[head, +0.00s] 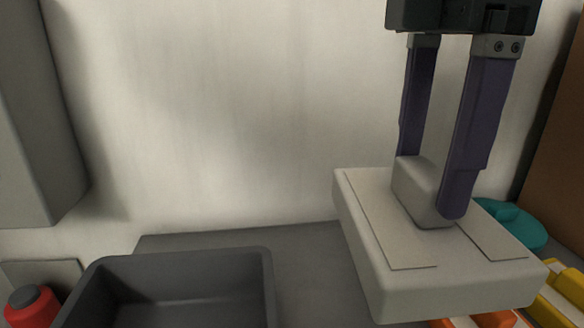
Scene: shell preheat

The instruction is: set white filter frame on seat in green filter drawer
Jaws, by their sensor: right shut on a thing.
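A white block-like piece (375,235) with a raised grip block on its top, which I take for the white filter frame, is at the right of the head view. My right gripper (428,188) comes down from above and is shut on that grip block, one finger on each side. The frame looks held above the grey surface, tilted in the picture. Its underside is hidden. No green filter drawer or seat can be made out. My left gripper is not in view.
A dark grey open bin (260,290) stands at the lower left, with a red thing (33,308) left of it. A teal round thing (518,222) and yellow (572,285) and orange pieces (485,322) lie behind and beside the frame. A grey box (35,120) hangs upper left.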

